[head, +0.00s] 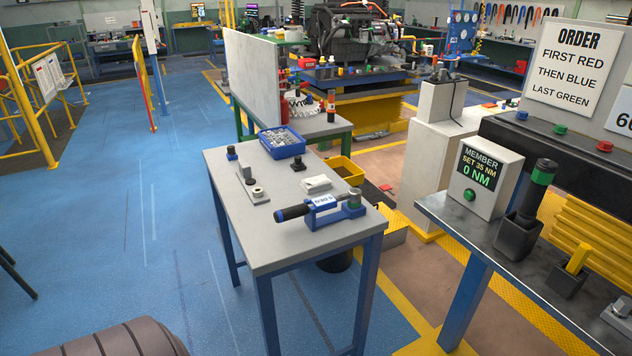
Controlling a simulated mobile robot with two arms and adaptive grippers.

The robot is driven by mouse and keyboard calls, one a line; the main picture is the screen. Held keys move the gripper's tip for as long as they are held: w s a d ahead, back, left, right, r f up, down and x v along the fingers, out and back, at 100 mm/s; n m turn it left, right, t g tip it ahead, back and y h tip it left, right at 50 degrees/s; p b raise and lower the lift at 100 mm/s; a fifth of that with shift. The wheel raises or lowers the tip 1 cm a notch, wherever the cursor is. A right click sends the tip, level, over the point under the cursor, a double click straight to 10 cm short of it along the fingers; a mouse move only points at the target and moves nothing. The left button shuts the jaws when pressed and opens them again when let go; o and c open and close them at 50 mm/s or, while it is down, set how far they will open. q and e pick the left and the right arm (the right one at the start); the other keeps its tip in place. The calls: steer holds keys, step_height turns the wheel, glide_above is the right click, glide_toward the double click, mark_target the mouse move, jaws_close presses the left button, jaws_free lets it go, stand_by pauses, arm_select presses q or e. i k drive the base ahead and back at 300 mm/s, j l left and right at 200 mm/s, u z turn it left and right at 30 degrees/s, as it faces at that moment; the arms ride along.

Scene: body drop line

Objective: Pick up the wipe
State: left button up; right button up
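A small white folded pad that looks like the wipe (316,184) lies flat on the grey top of the blue-legged table (225,180). It sits near the middle of the right half, just behind a blue tool holder (340,212) with a black-handled torque tool (293,212) lying in it. The wipe is uncovered and nothing touches it from above. Neither of my grippers shows in the head view.
A blue bin of small parts (282,142), small dark pieces and a grey plate (254,188) share the table. A yellow bin (345,170) is behind it. A dark bench (455,222) with a display box (484,175) stands right. Blue floor (130,210) at left is mostly open.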

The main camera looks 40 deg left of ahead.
mark_target(312, 184)
steer(key=u, duration=1.45)
steer(key=z, duration=1.6)
steer(key=u, duration=1.6)
